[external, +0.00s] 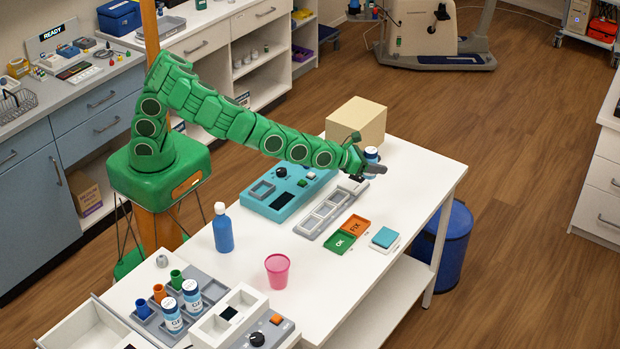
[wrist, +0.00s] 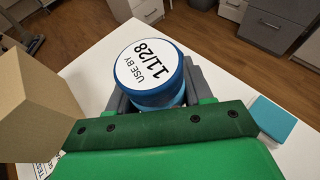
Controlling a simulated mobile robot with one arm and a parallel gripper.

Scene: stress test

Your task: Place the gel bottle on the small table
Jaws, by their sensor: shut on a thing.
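Two similar bottles (external: 171,314) (external: 192,296) stand in a grey tray at the near left.
A tan box (external: 357,122) stands close to the left of my gripper, also large in the wrist view (wrist: 38,100). A teal device (external: 289,186), grey tray (external: 325,212), green and orange pads, blue bottle (external: 223,230) and pink cup (external: 277,270) stand on the table. Its far right corner is clear.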

